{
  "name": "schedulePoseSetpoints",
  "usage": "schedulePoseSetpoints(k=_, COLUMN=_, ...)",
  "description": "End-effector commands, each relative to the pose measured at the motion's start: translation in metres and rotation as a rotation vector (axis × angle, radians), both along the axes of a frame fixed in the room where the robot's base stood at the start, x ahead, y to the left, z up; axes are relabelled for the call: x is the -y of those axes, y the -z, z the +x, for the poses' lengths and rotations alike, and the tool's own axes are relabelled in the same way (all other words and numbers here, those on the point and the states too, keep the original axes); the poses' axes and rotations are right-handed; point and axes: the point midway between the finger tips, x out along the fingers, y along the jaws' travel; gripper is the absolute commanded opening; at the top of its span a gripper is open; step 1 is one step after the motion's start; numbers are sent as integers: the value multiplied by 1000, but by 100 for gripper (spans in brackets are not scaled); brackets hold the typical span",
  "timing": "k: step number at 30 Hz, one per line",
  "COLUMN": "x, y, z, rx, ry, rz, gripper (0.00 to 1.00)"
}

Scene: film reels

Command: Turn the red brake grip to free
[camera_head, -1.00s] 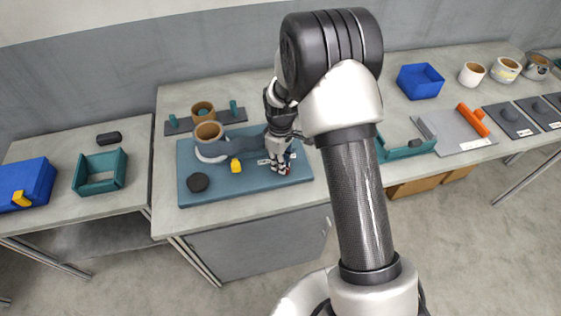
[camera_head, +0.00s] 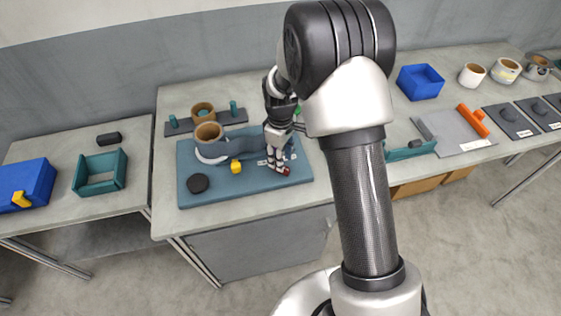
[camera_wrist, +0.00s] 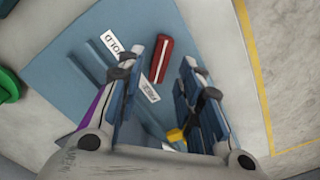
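The red brake grip (camera_wrist: 160,60) is a short red bar with a pale line along it, on the blue board (camera_wrist: 70,55). In the wrist view it lies between my open fingers (camera_wrist: 174,52), nearer the left one; I cannot tell whether they touch. The HOLD label (camera_wrist: 114,42) is left of the grip, and the FREE label (camera_wrist: 148,90) is just below it. In the head view my gripper (camera_head: 278,168) points down at the right part of the board, and a bit of red shows at its fingertips.
The board also carries a yellow block (camera_head: 236,166), a black disc (camera_head: 198,183) and a tan reel (camera_head: 208,133) with a grey-blue strip. A purple strip (camera_wrist: 97,108) shows beside my left finger. Bare table (camera_head: 240,207) lies in front of the board.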

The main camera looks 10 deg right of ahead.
Motion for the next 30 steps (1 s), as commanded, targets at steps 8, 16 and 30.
schedulePoseSetpoints(k=8, x=0, y=-61, z=1, rx=4, ry=0, rz=0, gripper=33)
schedulePoseSetpoints(k=16, x=0, y=-86, z=0, rx=0, ry=-1, rz=0, gripper=33)
schedulePoseSetpoints(k=30, x=0, y=-88, z=0, rx=0, ry=0, rz=0, gripper=33)
